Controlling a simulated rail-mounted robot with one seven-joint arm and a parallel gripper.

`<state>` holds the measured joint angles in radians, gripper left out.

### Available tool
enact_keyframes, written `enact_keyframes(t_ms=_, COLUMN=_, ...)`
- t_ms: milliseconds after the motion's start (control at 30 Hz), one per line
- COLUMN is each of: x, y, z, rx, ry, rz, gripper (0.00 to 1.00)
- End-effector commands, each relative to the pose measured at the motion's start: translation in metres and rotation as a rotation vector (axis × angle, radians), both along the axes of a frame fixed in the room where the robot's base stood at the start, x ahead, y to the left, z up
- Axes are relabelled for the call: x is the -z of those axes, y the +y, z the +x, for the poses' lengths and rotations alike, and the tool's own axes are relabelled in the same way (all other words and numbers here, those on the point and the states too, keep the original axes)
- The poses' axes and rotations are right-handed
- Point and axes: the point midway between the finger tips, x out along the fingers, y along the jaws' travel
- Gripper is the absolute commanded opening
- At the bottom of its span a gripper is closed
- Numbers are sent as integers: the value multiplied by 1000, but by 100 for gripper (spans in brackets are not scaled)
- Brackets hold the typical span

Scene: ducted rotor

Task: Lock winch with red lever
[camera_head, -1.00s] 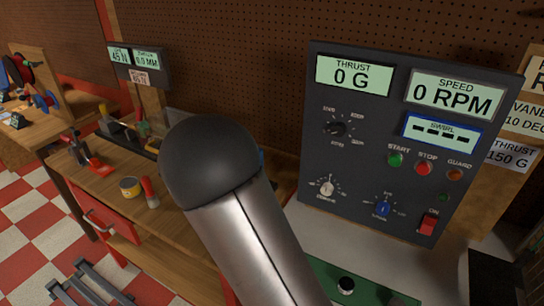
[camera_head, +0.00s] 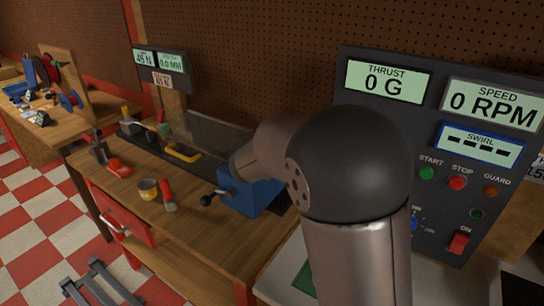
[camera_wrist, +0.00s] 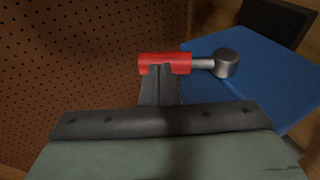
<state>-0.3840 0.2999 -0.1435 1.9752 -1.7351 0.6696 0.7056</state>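In the wrist view, a red lever (camera_wrist: 180,63) lies level at the top middle. A grey rod joins it to a round grey hub (camera_wrist: 226,63) on its right, over a blue surface (camera_wrist: 255,85). My gripper (camera_wrist: 159,70) has its two dark fingers together, and their tips overlap the lower edge of the red lever. Whether they touch it I cannot tell. In the head view, my arm reaches left to a blue box with a black-knobbed crank (camera_head: 243,196) on the bench. My arm hides part of the box; the gripper and lever cannot be made out there.
A control panel (camera_head: 392,130) stands at the right. The wooden bench (camera_head: 215,245) holds a yellow tin (camera_head: 149,189), a red-handled brush (camera_head: 166,192) and a yellow-handled tool (camera_head: 183,153). Pegboard (camera_wrist: 75,50) rises close on the left in the wrist view.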

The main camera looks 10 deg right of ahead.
Motion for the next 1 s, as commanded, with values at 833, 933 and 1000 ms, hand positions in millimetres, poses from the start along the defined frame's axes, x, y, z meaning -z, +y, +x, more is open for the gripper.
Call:
enact_keyframes(t_ms=833, x=-23, y=16, z=-32, rx=6, ry=-6, rz=3, gripper=0)
enact_keyframes(t_ms=933, x=-33, y=26, z=-51, rx=6, ry=-6, rz=3, gripper=0)
enact_keyframes(t_ms=1000, x=-42, y=33, z=-63, rx=5, ry=-6, rz=4, gripper=0)
